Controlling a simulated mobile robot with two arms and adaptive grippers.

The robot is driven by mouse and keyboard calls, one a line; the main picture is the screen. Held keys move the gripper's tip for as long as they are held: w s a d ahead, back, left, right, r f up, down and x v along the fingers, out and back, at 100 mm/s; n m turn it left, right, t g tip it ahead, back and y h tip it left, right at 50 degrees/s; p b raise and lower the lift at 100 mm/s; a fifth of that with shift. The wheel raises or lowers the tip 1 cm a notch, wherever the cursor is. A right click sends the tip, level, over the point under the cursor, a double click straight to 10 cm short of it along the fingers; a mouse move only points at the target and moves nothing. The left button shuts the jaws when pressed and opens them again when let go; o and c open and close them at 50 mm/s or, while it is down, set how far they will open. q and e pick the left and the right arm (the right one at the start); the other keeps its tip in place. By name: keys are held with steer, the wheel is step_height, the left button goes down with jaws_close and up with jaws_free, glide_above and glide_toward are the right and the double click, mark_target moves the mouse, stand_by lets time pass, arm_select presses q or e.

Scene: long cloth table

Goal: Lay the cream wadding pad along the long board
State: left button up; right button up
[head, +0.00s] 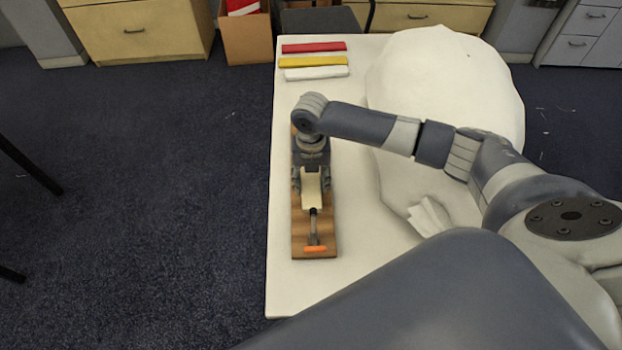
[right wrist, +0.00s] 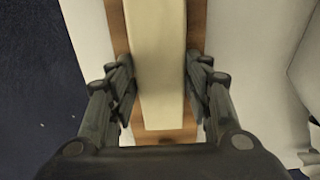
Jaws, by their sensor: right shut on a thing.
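The long brown board (head: 299,236) lies on the cloth table near its left edge, running front to back. The cream wadding pad (head: 312,187) lies lengthwise over the board's middle line, and board shows on both sides of it. In the right wrist view the pad (right wrist: 158,60) runs along the board (right wrist: 172,136), between the fingers. My right gripper (head: 312,184) is over the board, shut on the pad; its fingers (right wrist: 162,88) are at the pad's two sides. My arm hides the board's far part. Whether the pad touches the board everywhere, I cannot tell. My left gripper is not in view.
Red (head: 314,47), yellow (head: 313,62) and white (head: 316,73) strips lie at the table's far end. A large white mound (head: 450,75) fills the right side. The near left table is clear.

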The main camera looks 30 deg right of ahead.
steer(key=shift+f, duration=0.5)
steer(key=o, duration=0.9)
steer(key=shift+o, duration=0.2)
steer(key=shift+r, duration=0.1)
step_height(320, 180, up, 12)
